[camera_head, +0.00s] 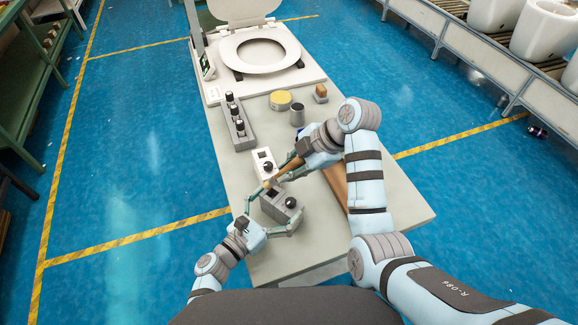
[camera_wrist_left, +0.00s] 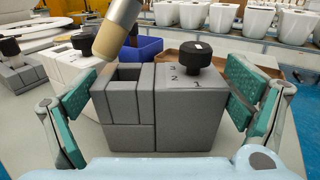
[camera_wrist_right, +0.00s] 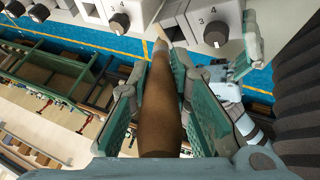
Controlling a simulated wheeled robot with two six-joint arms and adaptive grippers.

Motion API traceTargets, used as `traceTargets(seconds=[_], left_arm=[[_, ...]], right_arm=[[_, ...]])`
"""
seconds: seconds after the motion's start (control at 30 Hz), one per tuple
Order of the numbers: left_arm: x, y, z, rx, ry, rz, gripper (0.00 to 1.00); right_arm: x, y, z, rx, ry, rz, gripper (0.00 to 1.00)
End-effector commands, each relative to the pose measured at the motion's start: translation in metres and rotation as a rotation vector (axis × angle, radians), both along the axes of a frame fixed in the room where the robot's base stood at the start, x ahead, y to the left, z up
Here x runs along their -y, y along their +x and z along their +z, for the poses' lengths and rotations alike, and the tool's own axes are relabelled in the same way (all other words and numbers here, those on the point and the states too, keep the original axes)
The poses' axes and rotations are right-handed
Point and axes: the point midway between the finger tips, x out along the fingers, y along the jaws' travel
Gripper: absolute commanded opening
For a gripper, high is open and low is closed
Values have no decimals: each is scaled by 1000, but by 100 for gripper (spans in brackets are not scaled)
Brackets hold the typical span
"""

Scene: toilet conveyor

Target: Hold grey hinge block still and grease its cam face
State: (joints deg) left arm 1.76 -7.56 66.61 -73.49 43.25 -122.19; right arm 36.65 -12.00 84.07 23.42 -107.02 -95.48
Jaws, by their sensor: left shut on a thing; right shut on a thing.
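The grey hinge block (camera_head: 281,207) stands on the bench, with a black knob on its right part and an open recess on its left; it also fills the middle of the left wrist view (camera_wrist_left: 180,110). My left gripper (camera_head: 270,213) is shut on it, with a teal pad at each side. My right gripper (camera_head: 288,170) is shut on the brown handle (camera_wrist_right: 160,105) of a brush. The brush's tan tip (camera_wrist_left: 108,42) is over the recess side of the block in the left wrist view; I cannot tell if it touches.
A white block with a knob (camera_head: 264,162) stands just behind the hinge block. Beyond are a grey rack with black knobs (camera_head: 238,132), a yellow-topped tin (camera_head: 280,99) and a dark cup (camera_head: 297,116). A brown tray (camera_head: 336,184) lies partly under my right arm. The bench's front right is clear.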

Motion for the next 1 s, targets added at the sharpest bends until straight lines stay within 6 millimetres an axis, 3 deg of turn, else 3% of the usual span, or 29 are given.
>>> traceTargets(seconds=[1.0], left_arm=[[0, 0, 0, 1, 1, 0, 75]], right_arm=[[0, 5, -11, -1, 0, 0, 0]])
